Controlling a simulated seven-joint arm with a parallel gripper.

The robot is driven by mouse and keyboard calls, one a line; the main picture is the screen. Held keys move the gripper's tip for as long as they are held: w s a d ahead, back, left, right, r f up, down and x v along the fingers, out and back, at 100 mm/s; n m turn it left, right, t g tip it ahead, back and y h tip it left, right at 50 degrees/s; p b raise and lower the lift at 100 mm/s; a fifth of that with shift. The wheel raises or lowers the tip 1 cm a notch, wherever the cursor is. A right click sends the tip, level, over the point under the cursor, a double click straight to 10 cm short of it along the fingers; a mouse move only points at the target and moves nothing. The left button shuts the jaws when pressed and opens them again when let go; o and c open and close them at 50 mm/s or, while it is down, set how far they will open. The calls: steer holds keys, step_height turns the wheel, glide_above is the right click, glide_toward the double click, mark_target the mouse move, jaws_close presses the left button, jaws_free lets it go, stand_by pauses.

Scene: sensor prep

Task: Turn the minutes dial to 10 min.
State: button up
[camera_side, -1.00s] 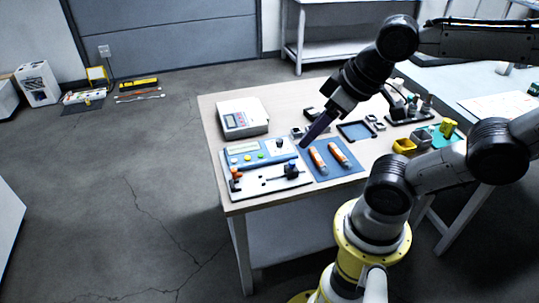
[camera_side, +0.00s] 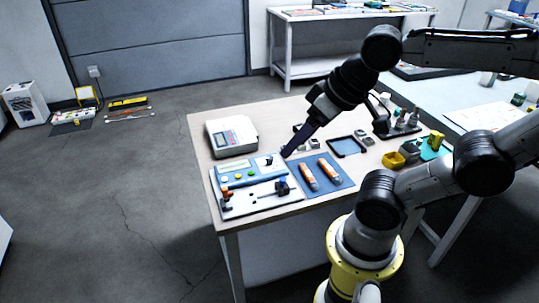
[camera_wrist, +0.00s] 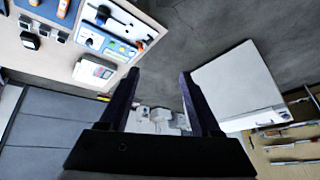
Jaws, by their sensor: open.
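A blue and white control panel (camera_side: 232,181) lies at the left front of the table, with a small display, green and yellow buttons and a small dark knob (camera_side: 269,159) at its right. The knob looks like the minutes dial; its marks are too small to read. In the side view my gripper (camera_side: 285,153) points down and left near the panel's back right corner, apart from the knob as far as I can tell. In the wrist view my gripper (camera_wrist: 159,76) has its two fingers spread with nothing between them. The panel (camera_wrist: 94,43) shows at upper left there.
A white device with a keypad (camera_side: 231,135) stands behind the panel. A white board with a blue bar and black parts (camera_side: 262,203) lies in front. A blue mat (camera_side: 322,184) with two orange-white tubes (camera_side: 309,177) is to the right. A black frame (camera_side: 346,146) lies beyond.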

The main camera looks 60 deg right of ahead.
steer(key=w+d+r+m, duration=0.3)
steer(key=w+r+m, duration=0.15)
steer(key=w, duration=0.45)
steer(key=m+g, duration=0.6)
steer(key=m, duration=0.5)
glide_above(269, 157)
step_height(269, 157, down, 20)
step_height(269, 157, down, 14)
steer(key=shift+s+a+r, duration=0.1)
steer(key=shift+s+r, duration=0.05)
jaws_close()
